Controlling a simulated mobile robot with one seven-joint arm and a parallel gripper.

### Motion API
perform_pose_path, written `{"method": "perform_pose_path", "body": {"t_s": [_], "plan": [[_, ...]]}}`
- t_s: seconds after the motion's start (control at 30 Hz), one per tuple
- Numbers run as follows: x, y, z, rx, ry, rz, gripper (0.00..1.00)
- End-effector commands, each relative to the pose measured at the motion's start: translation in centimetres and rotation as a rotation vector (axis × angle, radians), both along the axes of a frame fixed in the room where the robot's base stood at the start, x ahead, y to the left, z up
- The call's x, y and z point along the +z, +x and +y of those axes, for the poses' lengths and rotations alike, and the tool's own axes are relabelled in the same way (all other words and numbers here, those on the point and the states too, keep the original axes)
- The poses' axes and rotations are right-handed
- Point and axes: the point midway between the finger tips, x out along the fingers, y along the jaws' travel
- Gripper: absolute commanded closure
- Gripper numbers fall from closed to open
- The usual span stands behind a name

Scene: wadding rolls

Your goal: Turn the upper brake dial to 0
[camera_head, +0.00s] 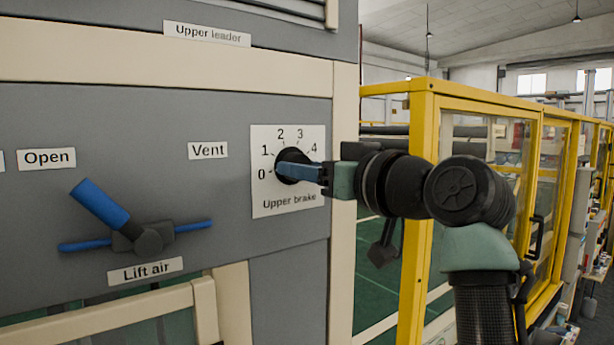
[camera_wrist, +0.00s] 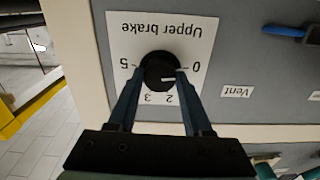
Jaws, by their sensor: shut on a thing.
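The upper brake dial (camera_head: 286,157) is a round black knob on a white plate (camera_head: 262,202) marked with numbers from 0 at the left, and labelled "Upper brake". In the wrist view the dial (camera_wrist: 156,64) appears upside down, with 0 at right and 5 at left. Its white mark points rightward, toward the 0 to 1 side; the exact reading is unclear. My gripper (camera_head: 302,170) is shut on the dial, with one blue finger on each side of it. The fingers hide the 1 and 4 in the wrist view.
A blue-handled Lift air lever (camera_head: 100,205) sticks out from the grey panel to the left, under the Open (camera_head: 47,158) and Vent (camera_head: 208,150) labels. A yellow-framed glazed enclosure (camera_head: 418,210) stands to the right, behind my arm.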

Motion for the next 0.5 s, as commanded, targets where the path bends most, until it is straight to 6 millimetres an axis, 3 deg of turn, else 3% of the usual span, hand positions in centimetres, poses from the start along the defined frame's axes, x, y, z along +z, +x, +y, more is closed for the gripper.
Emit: {"method": "perform_pose_path", "body": {"t_s": [0.5], "plan": [[0.18, -0.02, -0.01, -0.001, -0.045, -0.036, 1.0]]}}
